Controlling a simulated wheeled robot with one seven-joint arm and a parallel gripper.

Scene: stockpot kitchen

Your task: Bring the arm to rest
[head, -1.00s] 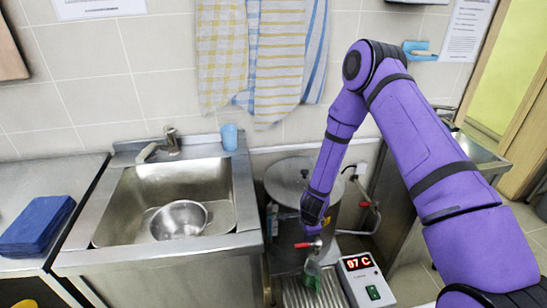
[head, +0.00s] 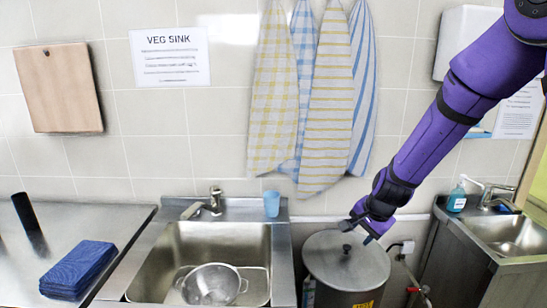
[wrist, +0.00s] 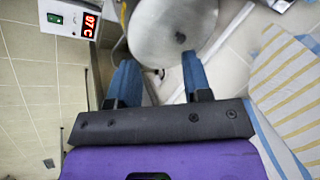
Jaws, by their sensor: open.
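My gripper (head: 366,228) is in the head view, at the end of my purple arm, which reaches in from the upper right. It overlaps the top of the large steel stockpot (head: 340,272) in the picture, near the lid's knob. In the wrist view my gripper (wrist: 160,78) shows two blue fingers spread well apart with nothing between them. The pot's round lid (wrist: 165,30) lies beyond the fingertips. I cannot tell the exact gap between my gripper and the lid.
Cloths (head: 325,105) hang on the wall behind the pot. Another sink (head: 515,232) is at right. The temperature display (wrist: 78,18) shows 97 C.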

